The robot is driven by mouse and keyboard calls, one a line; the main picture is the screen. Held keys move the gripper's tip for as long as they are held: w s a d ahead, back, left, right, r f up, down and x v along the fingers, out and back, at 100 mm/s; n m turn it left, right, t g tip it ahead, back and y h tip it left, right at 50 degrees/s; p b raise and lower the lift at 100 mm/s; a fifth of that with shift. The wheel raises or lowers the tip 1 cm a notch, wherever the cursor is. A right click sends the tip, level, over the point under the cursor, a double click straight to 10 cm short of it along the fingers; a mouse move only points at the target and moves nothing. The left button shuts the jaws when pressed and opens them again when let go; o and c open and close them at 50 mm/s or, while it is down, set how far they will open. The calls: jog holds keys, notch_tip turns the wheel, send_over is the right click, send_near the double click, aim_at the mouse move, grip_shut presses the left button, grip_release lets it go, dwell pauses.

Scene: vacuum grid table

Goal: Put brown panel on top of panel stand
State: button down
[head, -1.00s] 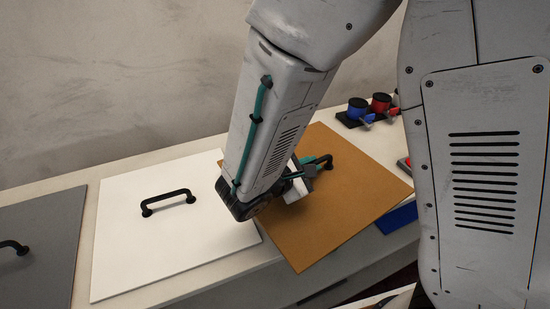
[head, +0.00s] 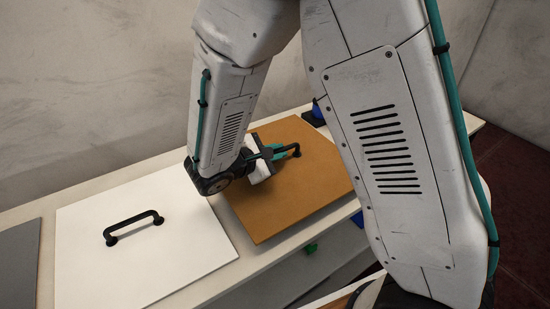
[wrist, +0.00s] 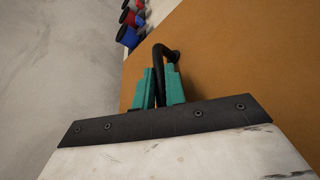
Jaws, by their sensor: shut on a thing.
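The brown panel (head: 313,183) is a flat square board with a black handle (wrist: 159,58). I cannot tell how far the panel is above the table. I cannot make out a panel stand.
A white panel (head: 150,245) with a black handle lies on the table (head: 110,186), left of the brown one. A grey panel (head: 18,265) is at the far left. Blue and red objects (wrist: 128,36) stand behind the brown panel. A green thing (head: 311,248) shows below the table edge.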

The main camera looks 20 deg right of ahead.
jog(key=shift+w+d+f, duration=0.1)
jog(key=shift+w+d, duration=0.05)
jog(key=shift+w, duration=0.35)
jog(key=shift+w+d+f, duration=0.1)
jog(key=shift+w+d, duration=0.05)
jog(key=shift+w, duration=0.3)
notch_tip(320, 180, down, 3)
jog(key=shift+f, duration=0.1)
jog(key=c, duration=1.5)
grip_release()
jog(key=shift+o, duration=0.2)
jog(key=shift+s+a, duration=0.1)
